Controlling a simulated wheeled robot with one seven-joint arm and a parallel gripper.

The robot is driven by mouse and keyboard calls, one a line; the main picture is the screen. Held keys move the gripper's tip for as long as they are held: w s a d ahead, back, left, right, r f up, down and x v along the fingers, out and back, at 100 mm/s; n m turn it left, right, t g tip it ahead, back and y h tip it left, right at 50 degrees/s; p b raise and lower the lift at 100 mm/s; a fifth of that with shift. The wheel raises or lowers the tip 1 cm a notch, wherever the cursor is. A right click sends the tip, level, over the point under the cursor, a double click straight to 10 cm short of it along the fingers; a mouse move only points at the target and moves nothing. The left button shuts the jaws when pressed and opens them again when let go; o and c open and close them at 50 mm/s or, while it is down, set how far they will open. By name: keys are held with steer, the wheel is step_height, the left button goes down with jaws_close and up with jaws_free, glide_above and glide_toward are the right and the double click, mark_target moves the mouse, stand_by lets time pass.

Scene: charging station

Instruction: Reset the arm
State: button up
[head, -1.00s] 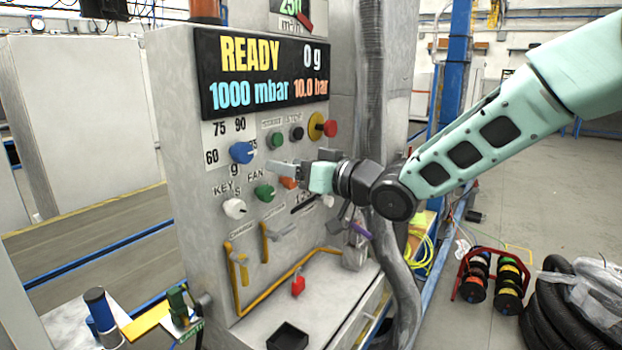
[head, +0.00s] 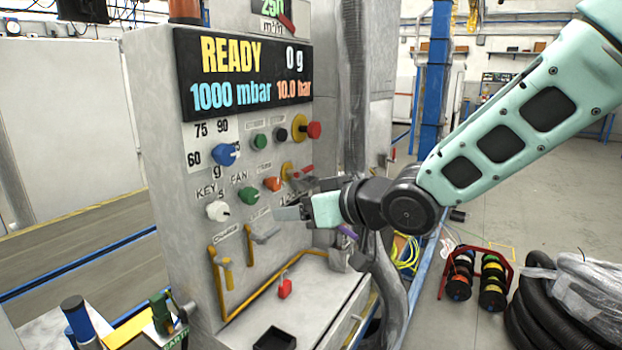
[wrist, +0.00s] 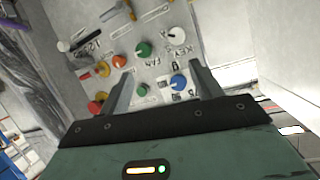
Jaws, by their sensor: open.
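My gripper (head: 285,212) is in front of the lower right part of the grey control panel (head: 155,130) in the head view, below the orange knob. In the wrist view my gripper (wrist: 160,85) is open, its two fingers apart, with nothing between them but the panel's knobs behind. The teal arm reaches in from the upper right. The panel display reads READY, 0 g, 1000 mbar and 10.0 bar.
The panel carries a blue knob (head: 226,155), a white key knob (head: 218,211), a green fan knob (head: 249,195), an orange knob (head: 271,184) and a red button (head: 314,130). Yellow-handled levers sit below. A black tray (head: 275,338) and red padlock (head: 285,288) are on the ledge. Cable reels (head: 476,272) stand on the floor.

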steer(key=s+d+f+g+h, duration=0.3)
steer(key=s+d, duration=0.2)
steer(key=s, duration=0.4)
steer(key=s+d+f+g+h, duration=0.2)
steer(key=s+d, duration=0.4)
steer(key=s, duration=0.4)
steer(key=s+d+f+g+h, duration=0.3)
steer(key=s+d+f+h, duration=0.2)
steer(key=s, duration=0.5)
steer(key=shift+d+m+g, duration=0.25)
steer(key=shift+m+g, duration=0.05)
steer(key=shift+m, duration=0.1)
